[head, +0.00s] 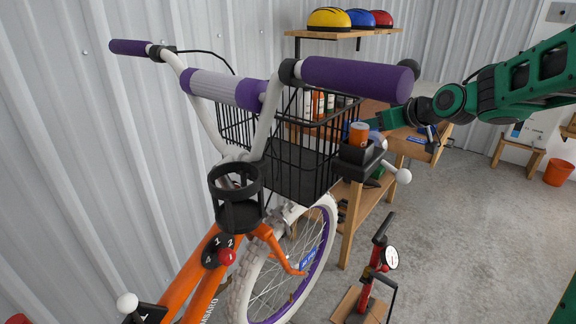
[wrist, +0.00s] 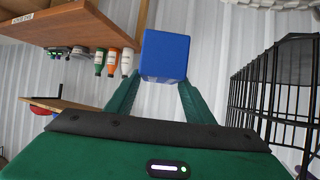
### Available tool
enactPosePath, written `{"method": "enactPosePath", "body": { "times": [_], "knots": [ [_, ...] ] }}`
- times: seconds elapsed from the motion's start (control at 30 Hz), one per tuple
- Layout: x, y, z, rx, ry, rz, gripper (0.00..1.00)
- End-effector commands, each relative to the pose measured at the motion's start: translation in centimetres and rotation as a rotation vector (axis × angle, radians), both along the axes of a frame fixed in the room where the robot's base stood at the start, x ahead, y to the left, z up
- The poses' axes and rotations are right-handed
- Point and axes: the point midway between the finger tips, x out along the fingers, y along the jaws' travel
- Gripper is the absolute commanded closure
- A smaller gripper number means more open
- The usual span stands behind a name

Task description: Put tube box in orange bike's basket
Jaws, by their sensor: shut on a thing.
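The orange bike (head: 205,262) stands at the left with its white and purple handlebar nearest me. Its black wire basket (head: 292,168) hangs ahead of the handlebar and is partly hidden by it. In the wrist view the blue tube box (wrist: 165,56) is between the two green fingers of my gripper (wrist: 165,84), which is shut on it. The basket's wire side (wrist: 272,95) is to the right in that view, apart from the box. In the head view my gripper (head: 385,119) is just right of the basket, around rim height, and the box is mostly hidden.
A wooden workbench (head: 368,200) stands behind and right of the basket, with bottles (head: 318,104) beyond the basket. An orange can (head: 359,134) shows by the basket's right side. A red floor pump (head: 375,270) stands in front. Helmets (head: 329,18) sit on a wall shelf.

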Motion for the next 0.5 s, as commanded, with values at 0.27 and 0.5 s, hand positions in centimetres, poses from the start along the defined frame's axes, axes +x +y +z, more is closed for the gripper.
{"method": "enactPosePath", "body": {
  "times": [0.27, 0.5],
  "knots": [
    [-1.7, 6.0, 13.3, -0.003, -0.009, 0.117, 0.79],
    [-5.0, 10.8, 21.8, -0.003, -0.006, 0.211, 0.79]
  ]
}}
